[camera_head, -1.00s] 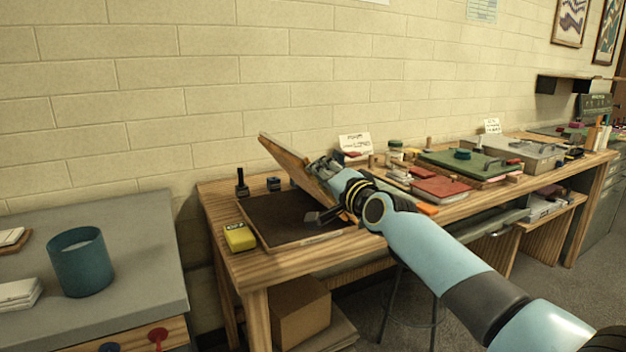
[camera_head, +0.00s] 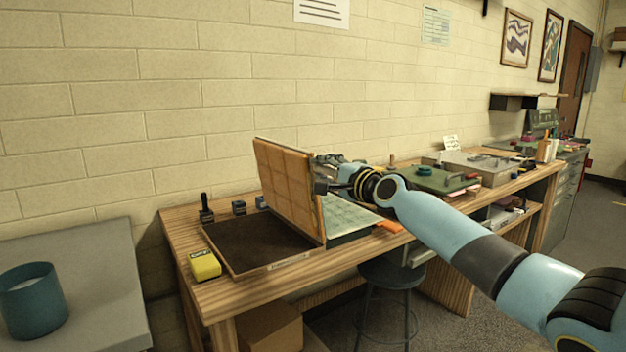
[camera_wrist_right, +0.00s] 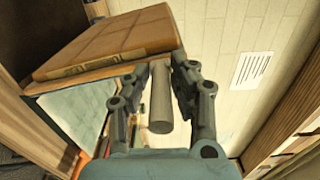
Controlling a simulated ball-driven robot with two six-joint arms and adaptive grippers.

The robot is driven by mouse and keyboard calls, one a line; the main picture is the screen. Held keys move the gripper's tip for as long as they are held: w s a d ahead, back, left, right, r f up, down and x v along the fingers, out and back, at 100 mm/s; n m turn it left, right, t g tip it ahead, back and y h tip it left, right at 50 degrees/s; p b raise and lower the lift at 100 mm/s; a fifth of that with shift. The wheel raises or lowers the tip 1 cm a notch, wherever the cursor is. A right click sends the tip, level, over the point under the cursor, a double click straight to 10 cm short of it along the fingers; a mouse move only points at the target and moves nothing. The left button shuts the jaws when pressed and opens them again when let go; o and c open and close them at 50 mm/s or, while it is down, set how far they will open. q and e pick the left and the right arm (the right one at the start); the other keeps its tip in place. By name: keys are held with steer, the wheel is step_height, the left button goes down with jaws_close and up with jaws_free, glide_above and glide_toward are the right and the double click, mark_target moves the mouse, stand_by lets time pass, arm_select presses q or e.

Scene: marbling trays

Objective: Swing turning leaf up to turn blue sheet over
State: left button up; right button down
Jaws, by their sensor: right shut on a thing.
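The turning leaf (camera_head: 288,188) is a tan wooden panel with a grid pattern. It stands almost upright at the right edge of the dark flat board (camera_head: 255,240), leaning slightly left. My right gripper (camera_head: 325,180) is at its right side, shut on a round wooden peg. The peg (camera_wrist_right: 160,95) shows between the fingers in the right wrist view, where the leaf (camera_wrist_right: 110,45) is behind on the left. The pale blue sheet (camera_head: 345,215) lies right of the leaf, partly hidden by the leaf and my arm; it also shows in the right wrist view (camera_wrist_right: 75,110). My left gripper is out of view.
A green tray (camera_head: 440,181) and a grey case (camera_head: 480,165) lie farther right. A stool (camera_head: 390,280) stands before the wooden table. The wall is close behind.

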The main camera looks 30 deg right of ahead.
steer(key=d+m+b, duration=0.5)
steer(key=d+b, duration=0.1)
steer(key=d, duration=0.4)
steer(key=shift+w+d+f+m+b, duration=0.2)
steer(key=shift+d+f+m+b, duration=0.05)
steer(key=shift+d+m+b, duration=0.1)
stand_by(0.4)
steer(key=c, duration=1.2)
jaws_free()
steer(key=s, duration=0.7)
steer(key=shift+s+d, duration=0.15)
steer(key=shift+s, duration=0.1)
steer(key=shift+f, duration=0.1)
